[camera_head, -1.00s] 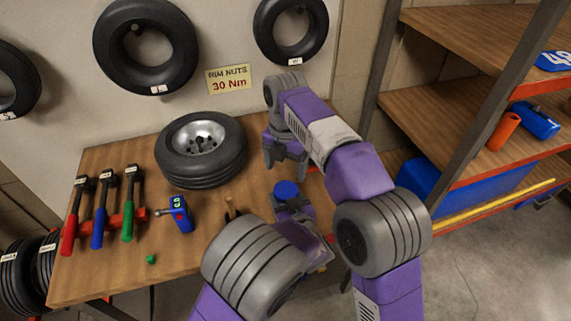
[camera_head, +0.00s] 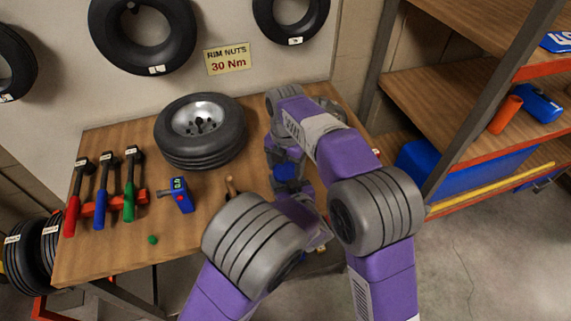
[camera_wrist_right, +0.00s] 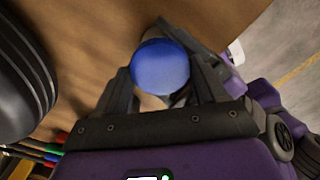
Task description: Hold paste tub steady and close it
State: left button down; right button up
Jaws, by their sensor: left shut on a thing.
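The paste tub shows mainly as its round blue lid (camera_head: 287,173), near the right front part of the workbench; its body is mostly hidden by my grippers. My left gripper (camera_head: 292,190) is shut on the tub from the near side, its fingers partly hidden. My right gripper (camera_head: 285,155) is at the lid from above and behind. In the right wrist view, the blue lid (camera_wrist_right: 161,67) lies between the two spread fingers of my right gripper (camera_wrist_right: 160,75). A narrow gap seems to show at the left finger; contact at the right finger cannot be told.
A tyre on a silver rim (camera_head: 200,130) lies on the workbench (camera_head: 110,250). Red, blue and green-handled tools (camera_head: 103,190) rest in a red holder at left. A blue device (camera_head: 181,195) and a small green piece (camera_head: 152,240) lie nearby. Shelves (camera_head: 450,85) stand at right.

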jog(key=c, duration=0.4)
jog(key=o, duration=1)
jog(key=shift+r, duration=2.3)
jog(key=shift+o, duration=0.4)
notch_tip(320, 180, up, 7)
jog(key=shift+r, duration=0.2)
